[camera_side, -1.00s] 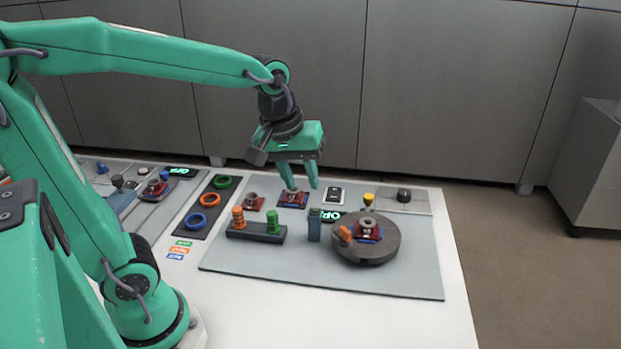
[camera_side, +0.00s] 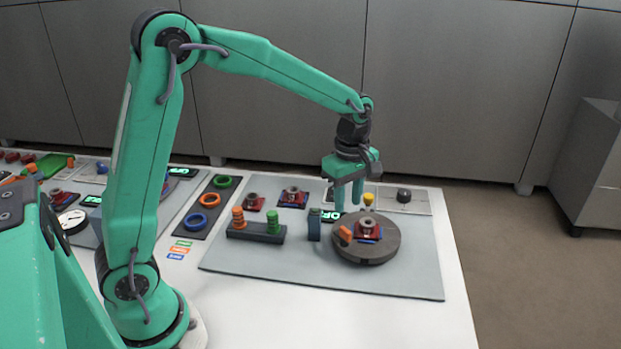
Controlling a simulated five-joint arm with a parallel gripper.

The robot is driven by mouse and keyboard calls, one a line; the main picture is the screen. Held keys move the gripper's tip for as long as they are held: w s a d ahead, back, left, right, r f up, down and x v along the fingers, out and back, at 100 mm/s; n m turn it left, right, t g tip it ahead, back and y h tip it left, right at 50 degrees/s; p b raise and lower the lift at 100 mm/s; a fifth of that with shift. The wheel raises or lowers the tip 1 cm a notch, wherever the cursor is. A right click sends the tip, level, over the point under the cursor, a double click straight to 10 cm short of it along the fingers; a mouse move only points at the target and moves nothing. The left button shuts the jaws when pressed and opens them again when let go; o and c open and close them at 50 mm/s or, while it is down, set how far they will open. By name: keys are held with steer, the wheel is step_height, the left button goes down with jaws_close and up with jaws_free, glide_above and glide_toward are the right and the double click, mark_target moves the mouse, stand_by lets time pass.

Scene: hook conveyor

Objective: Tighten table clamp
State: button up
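A round grey rotary table (camera_side: 379,253) sits on the mat at the right. A red and blue part with a grey round top (camera_side: 367,230) sits on it. An orange piece (camera_side: 345,235), seemingly the clamp handle, is at the table's left side, beside the part. My gripper (camera_side: 349,198) points down above and behind the rotary table. Its two green fingers are apart with nothing seen between them. A yellow knob (camera_side: 368,199) stands just right of the fingers. I cannot tell whether a finger touches it.
A dark block (camera_side: 242,235) holds orange and green pegs. Two red-based parts (camera_side: 292,198) (camera_side: 253,203) sit behind it. A dark board (camera_side: 211,210) holds coloured rings. The front of the grey mat (camera_side: 300,270) is clear.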

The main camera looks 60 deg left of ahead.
mark_target(346, 230)
steer(key=shift+f, duration=3.9)
jaws_close()
